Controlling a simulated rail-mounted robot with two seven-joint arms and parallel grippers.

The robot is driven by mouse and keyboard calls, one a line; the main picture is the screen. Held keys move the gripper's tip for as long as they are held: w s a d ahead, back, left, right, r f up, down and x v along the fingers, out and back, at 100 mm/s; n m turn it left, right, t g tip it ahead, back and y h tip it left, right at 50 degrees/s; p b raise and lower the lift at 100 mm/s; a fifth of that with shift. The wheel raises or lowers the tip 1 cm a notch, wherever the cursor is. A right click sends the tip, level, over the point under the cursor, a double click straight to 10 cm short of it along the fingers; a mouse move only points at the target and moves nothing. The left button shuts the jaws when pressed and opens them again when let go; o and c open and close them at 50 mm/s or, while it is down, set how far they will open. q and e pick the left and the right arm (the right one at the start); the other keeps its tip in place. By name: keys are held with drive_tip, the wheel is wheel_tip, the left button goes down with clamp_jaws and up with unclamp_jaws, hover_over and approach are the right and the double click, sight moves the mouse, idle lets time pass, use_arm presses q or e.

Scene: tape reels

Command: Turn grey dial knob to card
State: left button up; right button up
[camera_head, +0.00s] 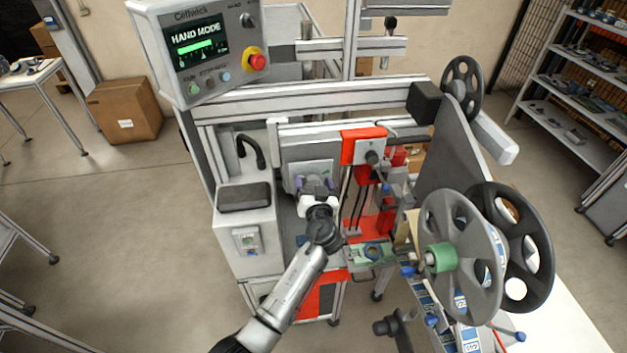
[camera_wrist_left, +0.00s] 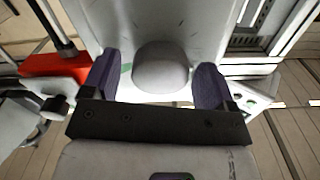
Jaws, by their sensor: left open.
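The grey dial knob (camera_wrist_left: 160,70) is a rounded grey block on a pale plate (camera_wrist_left: 220,25) in the left wrist view. The plate also shows in the head view (camera_head: 297,171) on the machine front. My left gripper (camera_wrist_left: 158,82) is open, with one purple finger on each side of the knob and a visible gap on both sides. In the head view my left gripper (camera_head: 315,184) is at the plate and largely hides the knob. A small green mark is on the plate beside the knob. I cannot make out a card. My right gripper is not in view.
A control box (camera_head: 207,50) reading HAND MODE hangs above left. A white cabinet (camera_head: 245,210) stands left of the gripper. Red brackets (camera_head: 362,146) and rods are close on the right. Large grey and black reels (camera_head: 455,225) are further right. Floor is free at left.

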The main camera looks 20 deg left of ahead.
use_arm(q)
drive_tip(key=shift+c, duration=0.2)
drive_tip(key=shift+c, duration=0.7)
drive_tip(key=c, duration=0.8)
drive_tip(key=shift+o, duration=0.2)
